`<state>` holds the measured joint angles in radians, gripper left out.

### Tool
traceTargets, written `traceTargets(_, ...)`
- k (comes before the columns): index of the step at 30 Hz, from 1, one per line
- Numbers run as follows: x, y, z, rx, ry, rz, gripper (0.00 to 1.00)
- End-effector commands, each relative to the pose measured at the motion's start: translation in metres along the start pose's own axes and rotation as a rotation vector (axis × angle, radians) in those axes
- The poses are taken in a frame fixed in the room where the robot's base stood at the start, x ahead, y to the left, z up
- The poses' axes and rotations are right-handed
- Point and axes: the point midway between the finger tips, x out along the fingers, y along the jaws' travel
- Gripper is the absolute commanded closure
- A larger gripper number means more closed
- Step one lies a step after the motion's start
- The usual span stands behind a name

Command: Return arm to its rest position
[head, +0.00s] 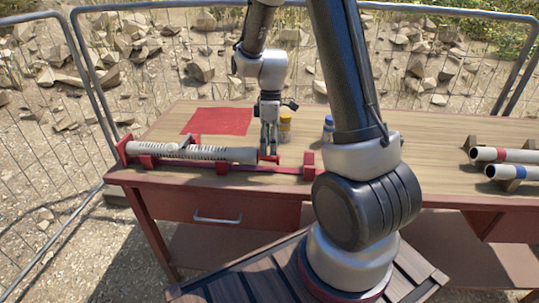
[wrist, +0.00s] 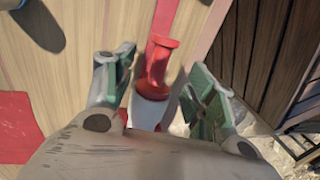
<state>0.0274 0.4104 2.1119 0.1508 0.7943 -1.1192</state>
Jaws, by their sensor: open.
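My gripper (head: 268,148) hangs fingers-down over the wooden bench, at the red right end of a pale ribbed tube (head: 205,153). In the wrist view my gripper (wrist: 160,68) is open, with its two green-grey fingers apart. The tube's red knobbed end (wrist: 157,58) shows between the fingers. I see a gap on either side of it, and I cannot tell how far below the fingertips it lies. The tube lies level on a red rack (head: 222,167) along the bench's front edge.
The bench (head: 425,140) holds a red mat (head: 218,121), a yellow jar (head: 285,127) and a blue-capped jar (head: 328,128) near my arm. Two pale tubes with red (head: 503,155) and blue (head: 508,172) bands lie at the right. A wire fence (head: 45,100) stands behind.

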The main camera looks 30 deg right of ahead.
Motion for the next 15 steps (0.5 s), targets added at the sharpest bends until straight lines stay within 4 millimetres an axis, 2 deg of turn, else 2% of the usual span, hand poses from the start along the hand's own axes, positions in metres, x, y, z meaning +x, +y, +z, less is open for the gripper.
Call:
traceTargets(3, -0.028, 0.001, 0.000, 0.000, 0.003, 0.003, 0.44)
traceTargets(7, -0.053, 0.000, 0.000, 0.000, 0.001, 0.002, 0.44)
traceTargets(10, -0.065, 0.000, 0.000, 0.000, 0.001, 0.001, 0.44)
traceTargets(15, -0.074, 0.000, 0.000, 0.000, 0.000, 0.000, 0.44)
